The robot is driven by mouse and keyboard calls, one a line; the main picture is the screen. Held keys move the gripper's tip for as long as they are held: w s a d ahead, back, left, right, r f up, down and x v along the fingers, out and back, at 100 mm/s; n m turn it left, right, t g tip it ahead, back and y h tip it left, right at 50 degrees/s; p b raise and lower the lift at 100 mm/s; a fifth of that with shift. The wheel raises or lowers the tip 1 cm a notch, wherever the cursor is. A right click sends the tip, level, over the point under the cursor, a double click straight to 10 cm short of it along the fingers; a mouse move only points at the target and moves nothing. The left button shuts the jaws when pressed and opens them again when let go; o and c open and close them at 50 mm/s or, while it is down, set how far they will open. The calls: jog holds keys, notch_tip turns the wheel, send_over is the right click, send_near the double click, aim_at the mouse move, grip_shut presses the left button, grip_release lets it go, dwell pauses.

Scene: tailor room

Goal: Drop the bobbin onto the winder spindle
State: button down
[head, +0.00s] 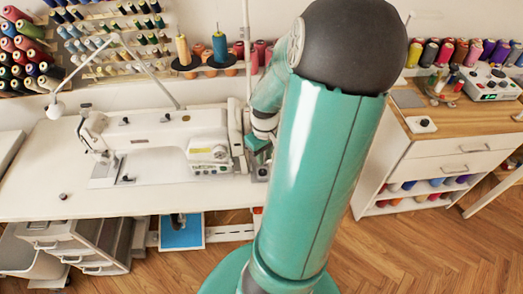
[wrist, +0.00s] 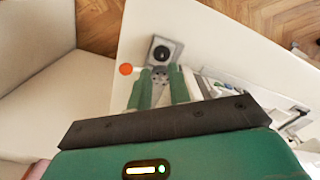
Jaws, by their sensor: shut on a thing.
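My gripper (wrist: 160,72) is shut on the bobbin (wrist: 160,78), a small grey metal disc with holes, between its two green fingertips in the wrist view. The winder (wrist: 164,51), a grey square plate with a dark round centre, lies just beyond the fingertips on the white table. The spindle itself is too small to make out. In the head view my gripper (head: 258,150) is at the right end of the white sewing machine (head: 165,140), partly hidden behind my arm. The winder (head: 262,172) shows just below it, and the bobbin cannot be made out there.
The white table (head: 100,195) has clear room in front of the machine, with a small dark object (head: 63,196) at its left. An orange-red disc (wrist: 126,69) is by the table's edge. Thread racks line the wall. A wooden-topped cabinet (head: 445,125) stands at the right.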

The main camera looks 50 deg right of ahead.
aim_at(263, 173)
jog(key=shift+w+f, duration=0.25)
jog(key=shift+f, duration=0.45)
jog(key=shift+s+f, duration=0.2)
jog(key=shift+s, duration=0.05)
jog(key=shift+w+f, duration=0.2)
jog(key=shift+f, duration=1.3)
jog(key=shift+f, duration=0.55)
jog(key=c, duration=1.2)
grip_release()
